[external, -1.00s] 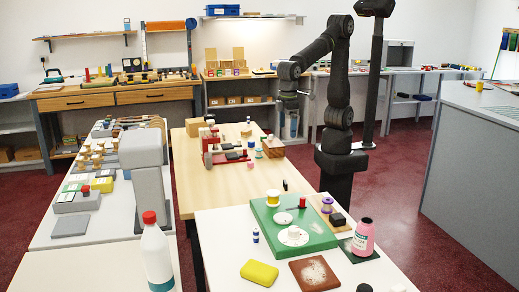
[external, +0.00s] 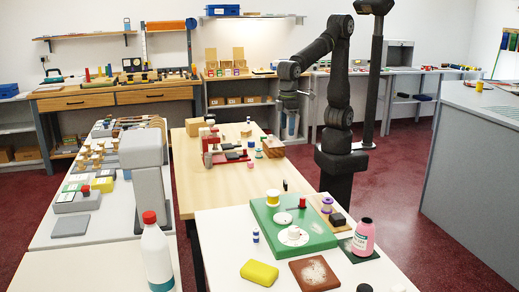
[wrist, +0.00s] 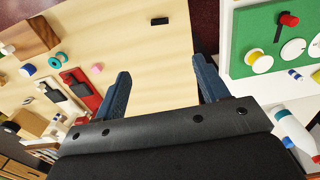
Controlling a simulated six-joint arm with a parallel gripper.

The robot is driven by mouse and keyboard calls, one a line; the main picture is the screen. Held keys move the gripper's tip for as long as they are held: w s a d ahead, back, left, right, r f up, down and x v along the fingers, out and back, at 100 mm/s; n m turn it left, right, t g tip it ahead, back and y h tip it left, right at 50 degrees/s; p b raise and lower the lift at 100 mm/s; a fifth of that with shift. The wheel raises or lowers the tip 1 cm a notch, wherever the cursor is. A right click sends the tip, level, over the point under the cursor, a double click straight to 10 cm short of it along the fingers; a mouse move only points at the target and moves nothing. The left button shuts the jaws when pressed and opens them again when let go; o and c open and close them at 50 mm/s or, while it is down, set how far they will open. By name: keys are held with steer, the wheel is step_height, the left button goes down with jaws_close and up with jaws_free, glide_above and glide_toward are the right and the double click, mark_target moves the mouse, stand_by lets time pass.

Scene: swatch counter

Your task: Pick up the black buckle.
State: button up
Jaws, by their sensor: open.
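A small black oblong piece, which looks like the black buckle (wrist: 159,21), lies on the pale wooden table at the top of the wrist view. What seems to be the same piece (external: 285,185) shows near the table's front edge in the external view. My gripper (wrist: 160,72) is open, with bare table between its two dark blue fingers. The black piece is apart from the fingers, beyond their tips. In the external view my gripper (external: 289,100) hangs high above the right side of the table, well behind the piece.
A red stand with dark pieces (wrist: 85,92), a teal spool (wrist: 54,62) and a wooden block (wrist: 30,36) stand left in the wrist view. A green board (wrist: 250,30) with spools lies right, on a white table. The wood around the black piece is clear.

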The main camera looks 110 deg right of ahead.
steer(key=s+d+f+n+t+h, duration=0.1)
steer(key=s+f+n+t+h, duration=0.1)
steer(key=s+f+n+h, duration=0.4)
steer(key=s+f+n+t+h, duration=0.1)
steer(key=s+f+n+t, duration=0.15)
steer(key=f+n, duration=0.55)
steer(key=n+t+y, duration=0.5)
steer(key=n+t, duration=0.4)
steer(key=n, duration=1.1)
glide_toward(284, 182)
steer(key=x, duration=0.4)
steer(key=shift+w+d, duration=0.1)
steer(key=shift+x, duration=2.9)
steer(key=shift+f, duration=0.15)
steer(key=c, duration=1)
